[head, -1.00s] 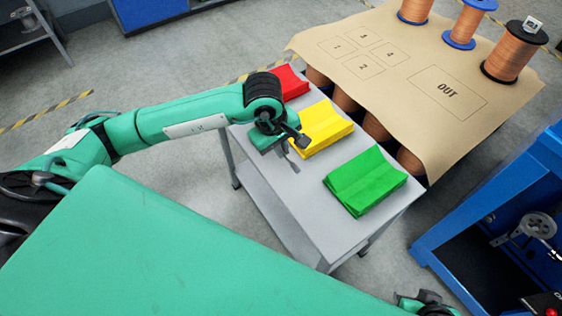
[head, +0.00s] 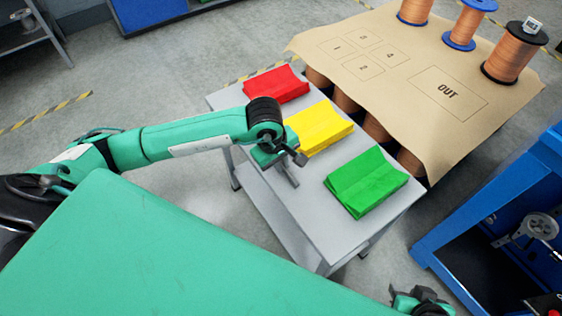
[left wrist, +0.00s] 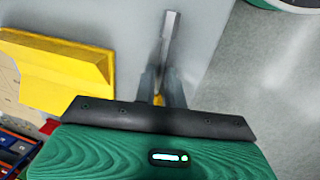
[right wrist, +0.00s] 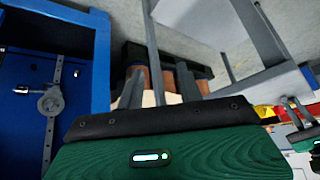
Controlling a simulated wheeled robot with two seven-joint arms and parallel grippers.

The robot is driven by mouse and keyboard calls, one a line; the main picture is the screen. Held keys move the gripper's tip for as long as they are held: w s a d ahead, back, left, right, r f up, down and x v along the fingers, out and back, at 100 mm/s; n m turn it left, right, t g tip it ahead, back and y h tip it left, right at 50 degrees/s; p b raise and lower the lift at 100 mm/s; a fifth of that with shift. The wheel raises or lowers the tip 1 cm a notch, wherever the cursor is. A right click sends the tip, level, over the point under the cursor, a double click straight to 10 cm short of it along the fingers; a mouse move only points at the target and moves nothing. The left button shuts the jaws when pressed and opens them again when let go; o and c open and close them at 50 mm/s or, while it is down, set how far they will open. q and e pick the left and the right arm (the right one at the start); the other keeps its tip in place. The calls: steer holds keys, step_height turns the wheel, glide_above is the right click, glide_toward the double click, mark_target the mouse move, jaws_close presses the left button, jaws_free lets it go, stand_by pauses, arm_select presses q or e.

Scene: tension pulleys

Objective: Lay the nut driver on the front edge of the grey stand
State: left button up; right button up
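The grey stand (head: 318,222) is a grey-topped table on legs, left of the brown-topped bench. My left gripper (head: 282,166) is over its front edge, near the yellow bin. It is shut on the nut driver; the grey metal shaft (left wrist: 170,38) points away from the fingers, and a bit of yellow (left wrist: 159,99) shows between them. Most of the handle is hidden by the gripper. I cannot tell whether the driver touches the stand top. My right gripper (right wrist: 160,78) is open and empty, low and off to the right of the stand.
Red (head: 275,84), yellow (head: 319,127) and green (head: 366,182) bins stand in a row on the stand. Behind is the bench (head: 420,70) with marked squares and copper spools (head: 468,22). A blue cabinet (head: 470,225) stands at right. The stand's front strip is bare.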

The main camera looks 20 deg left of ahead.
arm_select(q)
steer(key=shift+o, duration=1.3)
steer(key=shift+r, duration=0.1)
